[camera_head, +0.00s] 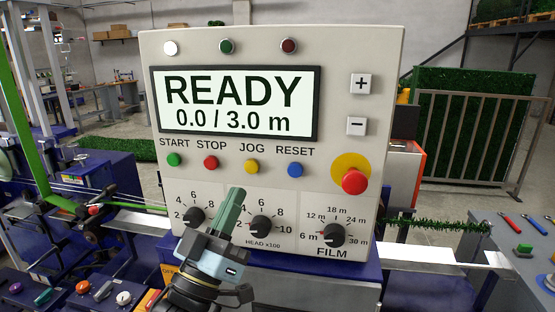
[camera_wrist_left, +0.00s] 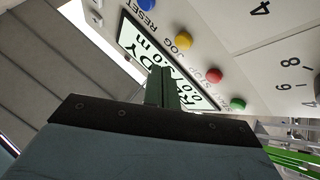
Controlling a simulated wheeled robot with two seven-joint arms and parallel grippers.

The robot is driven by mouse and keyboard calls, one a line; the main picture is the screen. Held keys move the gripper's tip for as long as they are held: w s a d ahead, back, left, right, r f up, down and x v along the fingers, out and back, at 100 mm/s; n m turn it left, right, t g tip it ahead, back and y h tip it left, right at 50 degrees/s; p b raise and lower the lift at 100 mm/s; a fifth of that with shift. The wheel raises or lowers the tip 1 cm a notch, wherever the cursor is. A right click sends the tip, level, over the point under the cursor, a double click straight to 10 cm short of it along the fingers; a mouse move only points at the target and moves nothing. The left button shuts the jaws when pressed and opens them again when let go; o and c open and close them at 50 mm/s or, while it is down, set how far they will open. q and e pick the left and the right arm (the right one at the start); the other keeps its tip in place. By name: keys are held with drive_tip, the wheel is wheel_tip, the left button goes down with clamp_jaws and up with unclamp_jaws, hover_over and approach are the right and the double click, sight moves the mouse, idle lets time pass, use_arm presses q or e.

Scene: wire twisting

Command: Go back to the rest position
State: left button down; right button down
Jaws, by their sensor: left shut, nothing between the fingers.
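My left gripper (camera_head: 235,195) is in front of the lower part of the control panel (camera_head: 365,120) in the head view, pointing up. Its green fingers are shut with nothing between them. They overlap the area between the left and middle black knobs in the picture; I cannot tell a touch. In the left wrist view the closed fingers (camera_wrist_left: 162,88) stand before the panel's screen (camera_wrist_left: 135,38). My right gripper is in neither view.
The screen reads READY, 0.0 / 3.0 m. A red emergency button (camera_head: 354,181) and FILM knob (camera_head: 334,235) are on the panel's right. A grey table (camera_head: 520,262) with tools stands at right. Green wire tinsel (camera_head: 440,224) runs behind the panel.

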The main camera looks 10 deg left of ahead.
use_arm(q)
drive_tip(key=s+a+f+g+y, duration=0.25)
drive_tip(key=f+g, duration=0.25)
drive_tip(key=f, duration=0.5)
drive_tip(key=s+a+f+g+y, duration=0.15)
drive_tip(key=f+g+y, duration=0.3)
drive_tip(key=f, duration=0.65)
drive_tip(key=s+a+f+m+g, duration=0.1)
drive_tip(key=s+a+f+g, duration=0.1)
drive_tip(key=s+f+g, duration=0.65)
drive_tip(key=s+a+f+m+g, duration=0.1)
drive_tip(key=s+a+f+g, duration=0.3)
drive_tip(key=s, duration=0.7)
drive_tip(key=s+f+b+x, duration=0.1)
drive_tip(key=s+b+x, duration=0.15)
drive_tip(key=x, duration=1.15)
drive_tip(key=s+f+b+x, duration=0.15)
drive_tip(key=s+x, duration=0.25)
drive_tip(key=x, duration=1.1)
drive_tip(key=s+a+f+b, duration=0.1)
drive_tip(key=s+f+b, duration=0.1)
drive_tip(key=s+f, duration=0.7)
drive_tip(key=s+a+f+g+y+b, duration=0.1)
drive_tip(key=s+a+f+b, duration=0.1)
drive_tip(key=s+f, duration=0.7)
drive_tip(key=shift+a+f+m+g+b, duration=0.2)
drive_tip(key=shift+f+m+g+b, duration=0.15)
drive_tip(key=shift+f+b, duration=0.55)
